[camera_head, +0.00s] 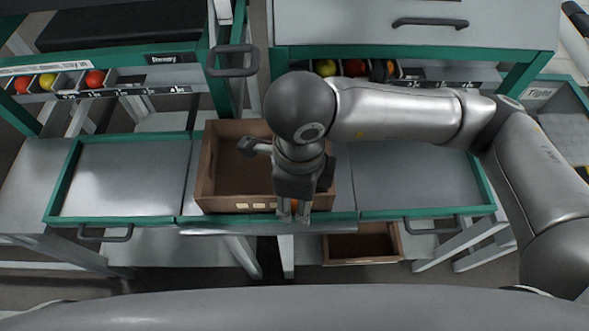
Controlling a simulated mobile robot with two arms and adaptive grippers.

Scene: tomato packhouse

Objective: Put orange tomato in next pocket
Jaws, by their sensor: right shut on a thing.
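My right gripper (293,212) points down at the front edge of the brown crate (208,170), in front of the middle of the table. It is shut on the orange tomato (294,204), of which only a small orange patch shows between the fingers. A row of pockets (408,84) runs along the rack behind my right arm. A yellow tomato (325,67) and a red tomato (354,67) sit in its left pockets, and something orange shows just right of them. My arm hides part of this row. My left gripper is not in view.
Another pocket row at the left holds a red (21,85), a yellow (47,81) and a red tomato (95,78). Green-edged grey trays (130,175) flank the crate and look empty. A second brown crate (362,243) stands lower down. A handled post (232,60) rises between the racks.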

